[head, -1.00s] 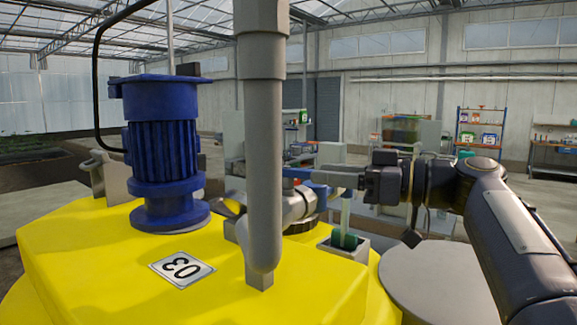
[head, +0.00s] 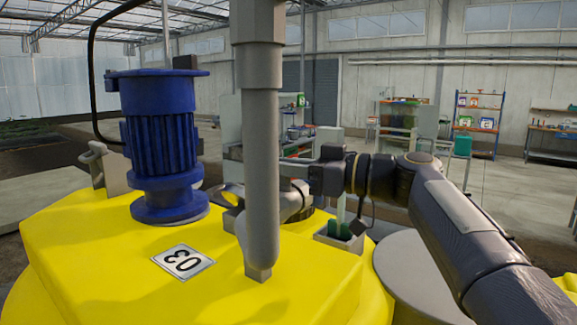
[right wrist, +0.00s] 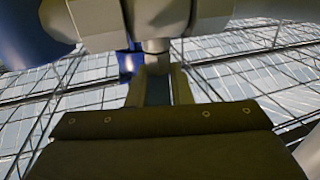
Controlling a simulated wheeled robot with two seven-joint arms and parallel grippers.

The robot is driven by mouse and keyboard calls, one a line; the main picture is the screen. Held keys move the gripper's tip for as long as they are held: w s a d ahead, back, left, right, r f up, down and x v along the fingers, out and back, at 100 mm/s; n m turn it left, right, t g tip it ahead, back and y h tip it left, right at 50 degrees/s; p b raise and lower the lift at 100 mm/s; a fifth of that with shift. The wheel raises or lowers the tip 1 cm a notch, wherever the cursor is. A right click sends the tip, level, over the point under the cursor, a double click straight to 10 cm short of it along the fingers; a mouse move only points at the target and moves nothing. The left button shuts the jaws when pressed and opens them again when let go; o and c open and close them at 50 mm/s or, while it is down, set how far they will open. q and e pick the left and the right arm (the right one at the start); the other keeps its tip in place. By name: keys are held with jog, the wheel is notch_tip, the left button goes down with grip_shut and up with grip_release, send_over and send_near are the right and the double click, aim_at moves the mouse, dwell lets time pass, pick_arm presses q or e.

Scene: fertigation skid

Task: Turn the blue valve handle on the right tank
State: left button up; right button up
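The yellow tank top (head: 95,255) with a "03" plate fills the lower left of the head view. A metal valve body (head: 296,203) sits on it, partly behind a grey upright pipe (head: 262,150). The blue valve handle is hidden in the head view by the pipe and my gripper. In the right wrist view the handle (right wrist: 157,92) shows as a dark bluish strip between my fingers, below a grey stem. My right gripper (head: 295,161) reaches in from the right at the valve; its fingers (right wrist: 158,90) appear closed on the handle. My left gripper is out of view.
A blue motor (head: 163,145) stands on the tank left of the pipe. A small grey box with green items (head: 340,234) is below my right wrist. A grey round lid (head: 425,275) lies to the right. Shelves (head: 478,120) stand far back.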

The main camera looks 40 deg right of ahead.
grip_shut()
jog(key=h+b, duration=0.1)
jog(key=b, duration=0.1)
jog(key=m+t+h+b, duration=0.1)
jog(key=b, duration=0.1)
jog(key=shift+s+a+f+m+h, duration=0.1)
jog(key=shift+a+f+m+h, duration=0.1)
jog(key=shift+f+m+h, duration=0.15)
jog(key=shift+d+r+m+t+h+b, duration=0.1)
jog(key=shift+r+m+t+h+b, duration=0.25)
jog(key=shift+m+h, duration=0.4)
jog(key=shift+o, duration=2.4)
grip_release()
